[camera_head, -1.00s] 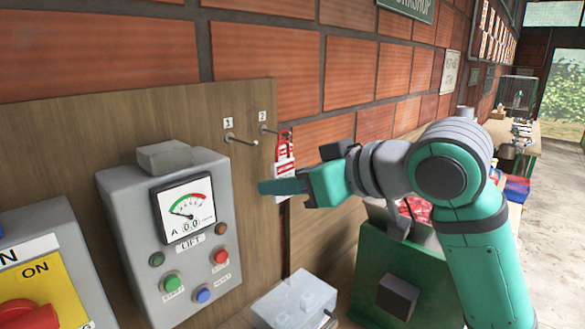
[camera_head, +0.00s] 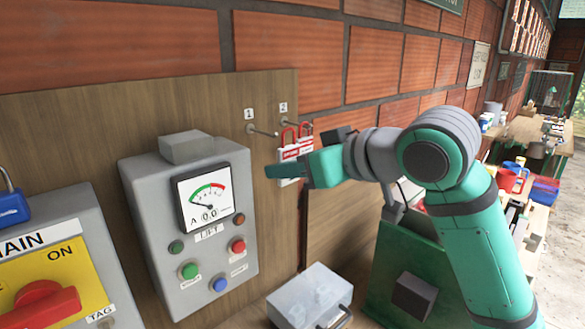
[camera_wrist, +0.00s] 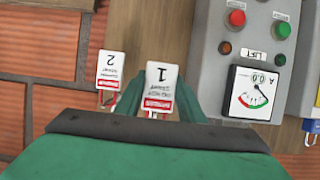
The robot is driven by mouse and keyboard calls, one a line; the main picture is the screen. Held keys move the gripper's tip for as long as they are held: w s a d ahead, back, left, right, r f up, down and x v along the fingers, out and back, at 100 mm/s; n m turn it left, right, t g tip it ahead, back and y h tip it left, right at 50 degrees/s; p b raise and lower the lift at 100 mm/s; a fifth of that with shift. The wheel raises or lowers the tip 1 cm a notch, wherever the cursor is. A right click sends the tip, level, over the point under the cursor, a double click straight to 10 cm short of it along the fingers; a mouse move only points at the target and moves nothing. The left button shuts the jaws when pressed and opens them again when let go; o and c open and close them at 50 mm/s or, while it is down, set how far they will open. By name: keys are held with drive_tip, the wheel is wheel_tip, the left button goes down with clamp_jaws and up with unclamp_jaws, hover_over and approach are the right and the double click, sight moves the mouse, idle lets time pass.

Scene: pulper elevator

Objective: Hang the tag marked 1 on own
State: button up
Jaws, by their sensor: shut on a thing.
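The white tag marked 1 (camera_wrist: 160,88), with a red band, is between the fingers of my gripper (camera_wrist: 158,100), which is shut on it. In the head view my gripper (camera_head: 272,172) is in front of the board, just below the pegs. The held tag (camera_head: 287,153) shows there with its red loop upward, close to the tip of peg 1 (camera_head: 262,131). I cannot tell whether the loop touches the peg. The tag marked 2 (camera_wrist: 110,68) hangs beside it at peg 2 (camera_head: 293,123), partly hidden in the head view.
The grey LIFT box (camera_head: 190,225) with a meter and buttons stands left of my gripper. The MAIN box (camera_head: 60,265) with a red switch and a blue padlock (camera_head: 12,207) is farther left. The wooden board (camera_head: 90,125) carries the pegs.

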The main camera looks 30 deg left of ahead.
drive_tip(key=shift+r+x, duration=0.25)
drive_tip(key=shift+x, duration=1.1)
drive_tip(key=shift+r+x, duration=0.2)
drive_tip(key=shift+x, duration=1.1)
drive_tip(key=shift+w+a, duration=0.15)
drive_tip(key=shift+a, duration=0.1)
drive_tip(key=o, duration=1.1)
drive_tip(key=v, duration=1)
drive_tip(key=shift+d, duration=0.35)
